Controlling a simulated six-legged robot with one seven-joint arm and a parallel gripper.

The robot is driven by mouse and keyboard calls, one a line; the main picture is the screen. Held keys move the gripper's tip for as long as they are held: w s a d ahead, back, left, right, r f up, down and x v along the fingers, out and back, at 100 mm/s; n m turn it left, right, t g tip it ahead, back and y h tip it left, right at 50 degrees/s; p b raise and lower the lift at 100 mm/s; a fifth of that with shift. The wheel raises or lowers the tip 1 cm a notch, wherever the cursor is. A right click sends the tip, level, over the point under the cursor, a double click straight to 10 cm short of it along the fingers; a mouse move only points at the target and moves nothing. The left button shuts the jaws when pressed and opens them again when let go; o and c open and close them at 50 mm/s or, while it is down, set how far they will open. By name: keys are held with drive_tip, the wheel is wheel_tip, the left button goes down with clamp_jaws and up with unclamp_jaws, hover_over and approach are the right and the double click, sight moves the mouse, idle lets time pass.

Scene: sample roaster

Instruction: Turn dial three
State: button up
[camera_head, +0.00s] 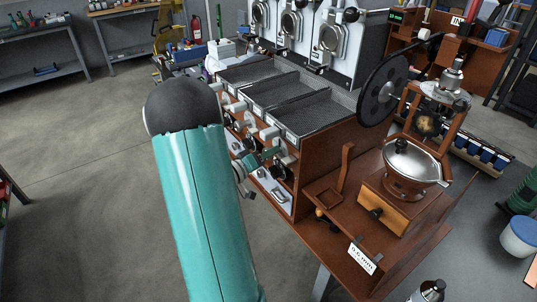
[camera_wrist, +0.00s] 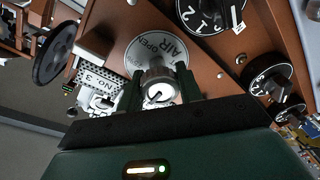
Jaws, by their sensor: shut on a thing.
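In the wrist view, my gripper (camera_wrist: 158,90) has its two dark green fingers shut on a silver knob (camera_wrist: 157,87) with a dark pointer line on its pale face. In the head view, my gripper (camera_head: 268,156) is at the brown front panel of the roaster, partly behind my teal arm, and the held knob cannot be made out.
Three mesh trays (camera_head: 310,110) lie on top of the roaster, with white roasting units (camera_head: 340,40) behind. A grinder (camera_head: 405,170) and a wooden scoop-like piece (camera_head: 335,185) stand on the brown shelf at right. The floor left of my arm is open.

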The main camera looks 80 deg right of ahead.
drive_tip(key=n, duration=0.5)
drive_tip(key=shift+n+y, duration=0.3)
drive_tip(key=shift+y, duration=0.1)
drive_tip(key=n, duration=0.5)
drive_tip(key=shift+r+n+y, duration=0.1)
drive_tip(key=shift+n+y, duration=0.2)
drive_tip(key=shift+n, duration=0.1)
drive_tip(key=n, duration=0.5)
drive_tip(key=shift+n+g+y, duration=0.3)
drive_tip(key=shift+n+y, duration=0.1)
drive_tip(key=n, duration=0.4)
drive_tip(key=shift+n+g, duration=0.4)
drive_tip(key=o, duration=1)
